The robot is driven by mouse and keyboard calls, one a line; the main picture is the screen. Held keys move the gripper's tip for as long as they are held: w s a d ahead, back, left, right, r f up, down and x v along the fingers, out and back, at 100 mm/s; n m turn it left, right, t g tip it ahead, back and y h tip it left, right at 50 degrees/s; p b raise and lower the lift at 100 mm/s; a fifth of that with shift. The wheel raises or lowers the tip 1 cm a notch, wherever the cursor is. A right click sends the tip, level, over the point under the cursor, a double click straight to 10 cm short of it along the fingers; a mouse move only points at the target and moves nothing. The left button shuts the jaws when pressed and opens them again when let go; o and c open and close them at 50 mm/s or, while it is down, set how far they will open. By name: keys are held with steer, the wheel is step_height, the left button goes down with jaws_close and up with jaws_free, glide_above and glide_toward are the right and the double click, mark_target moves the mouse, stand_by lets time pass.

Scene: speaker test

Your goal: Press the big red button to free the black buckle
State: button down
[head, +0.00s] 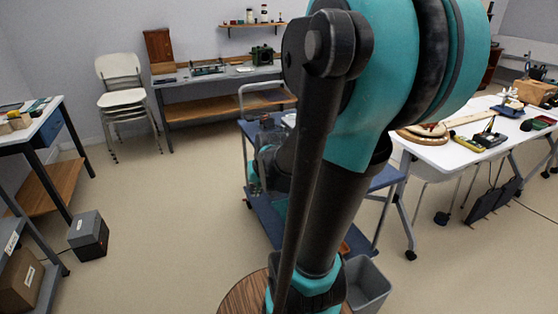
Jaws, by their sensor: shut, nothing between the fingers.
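I cannot make out a big red button or a black buckle in the head view. My own arm fills the middle of the picture and hides much behind it. My gripper (266,160) seems to show as a small dark shape left of the arm link, over the blue cart (262,207). Its fingers look shut and empty, though their detail is hard to see. I see it touching nothing for certain.
A white table (440,158) at right holds a round wooden board (424,134), a yellow meter (467,144) and small devices. A grey bin (368,284) and a round wooden top (245,297) are near below. The floor at left is open around a dark box (88,236).

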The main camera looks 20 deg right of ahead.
steer(key=w+d+r+m+t, duration=0.1)
steer(key=w+d+m+t, duration=0.1)
steer(key=w+d, duration=0.7)
steer(key=w+d+r+m+t, duration=0.2)
steer(key=w+d, duration=0.8)
steer(key=w, duration=0.8)
steer(key=shift+w+d+r+m, duration=0.2)
steer(key=shift+d+m, duration=0.1)
steer(key=shift+m, duration=0.5)
steer(key=shift+s, duration=0.1)
steer(key=shift+f, duration=4.4)
steer(key=shift+f, duration=0.1)
steer(key=shift+f, duration=0.3)
